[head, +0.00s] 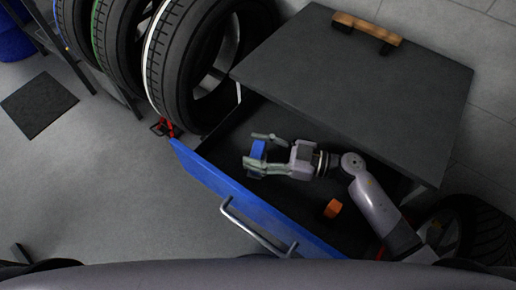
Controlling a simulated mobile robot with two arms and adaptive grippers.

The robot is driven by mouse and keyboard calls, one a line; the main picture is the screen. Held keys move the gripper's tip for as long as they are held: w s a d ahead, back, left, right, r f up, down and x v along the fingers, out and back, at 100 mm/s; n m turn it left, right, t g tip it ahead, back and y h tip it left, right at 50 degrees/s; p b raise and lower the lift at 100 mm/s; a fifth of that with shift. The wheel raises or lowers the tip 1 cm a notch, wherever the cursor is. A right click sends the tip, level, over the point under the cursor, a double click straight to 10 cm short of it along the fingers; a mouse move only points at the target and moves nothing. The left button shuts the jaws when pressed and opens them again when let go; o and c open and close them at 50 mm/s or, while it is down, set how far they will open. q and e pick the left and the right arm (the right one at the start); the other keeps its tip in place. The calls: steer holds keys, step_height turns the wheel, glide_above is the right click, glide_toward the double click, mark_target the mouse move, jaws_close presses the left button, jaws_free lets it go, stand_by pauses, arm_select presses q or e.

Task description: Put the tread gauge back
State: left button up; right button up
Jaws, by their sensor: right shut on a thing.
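My right gripper (257,155) reaches in from the right over the open drawer (225,190), its fingers pointing left. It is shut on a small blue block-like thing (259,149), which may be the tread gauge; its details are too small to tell. I cannot tell exactly how high the held thing is above the drawer floor. The drawer has a blue front with a pale bar handle (258,228) and a dark inside. My left gripper is not in view.
A small orange block (332,208) lies in the drawer below my right arm. The dark cabinet top (360,80) bears a wooden-handled brush-like thing (368,28). Several tyres (180,65) stand on a rack at the upper left. A dark mat (39,105) lies on open floor at the left.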

steer(key=shift+f, duration=0.5)
steer(key=o, duration=1.3)
steer(key=shift+d+r, duration=0.15)
steer(key=shift+r, duration=0.45)
steer(key=v, duration=0.6)
steer(key=shift+s+f+b, duration=0.1)
steer(key=shift+f+b, duration=0.05)
steer(key=shift+b, duration=0.25)
steer(key=shift+s+d, duration=0.15)
steer(key=shift+d, duration=0.4)
